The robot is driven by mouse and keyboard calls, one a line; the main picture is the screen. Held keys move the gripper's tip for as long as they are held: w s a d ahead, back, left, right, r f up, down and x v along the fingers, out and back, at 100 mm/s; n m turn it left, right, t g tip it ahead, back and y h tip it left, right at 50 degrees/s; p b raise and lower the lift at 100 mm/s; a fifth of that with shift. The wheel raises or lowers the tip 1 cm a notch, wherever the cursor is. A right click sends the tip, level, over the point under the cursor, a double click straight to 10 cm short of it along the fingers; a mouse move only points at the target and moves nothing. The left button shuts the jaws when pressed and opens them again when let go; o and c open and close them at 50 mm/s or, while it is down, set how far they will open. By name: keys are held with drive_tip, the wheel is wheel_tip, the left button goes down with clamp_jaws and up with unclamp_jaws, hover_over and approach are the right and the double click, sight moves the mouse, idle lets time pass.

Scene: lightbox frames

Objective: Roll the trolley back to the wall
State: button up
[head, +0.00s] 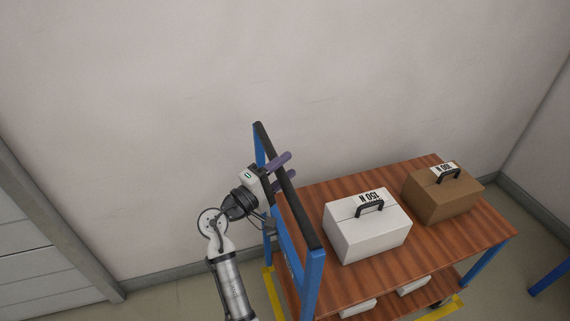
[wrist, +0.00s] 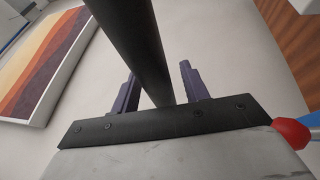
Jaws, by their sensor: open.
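The trolley (head: 452,236) has a brown wooden top, a blue frame and a black-topped push handle (head: 300,212) at its left end. It stands beside the pale wall (head: 200,90); the exact gap is hard to judge. My gripper (head: 281,167) is at the handle, its purple fingers reaching past the black bar. In the wrist view the black bar (wrist: 135,40) runs between the spread fingers of my gripper (wrist: 157,88). The jaws are open around it, not clamped. A white case (head: 365,232) and a brown case (head: 440,200) stand on the top.
Yellow floor tape (head: 272,292) shows by the trolley's legs. White boxes (head: 414,286) lie on its lower shelf. A grey drawer unit (head: 45,255) is at the left and a blue leg (head: 549,278) at the far right. A striped picture (wrist: 45,60) shows in the wrist view.

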drive_tip(key=shift+w+d, duration=0.15)
drive_tip(key=shift+d, duration=0.05)
clamp_jaws()
drive_tip(key=shift+d, duration=0.1)
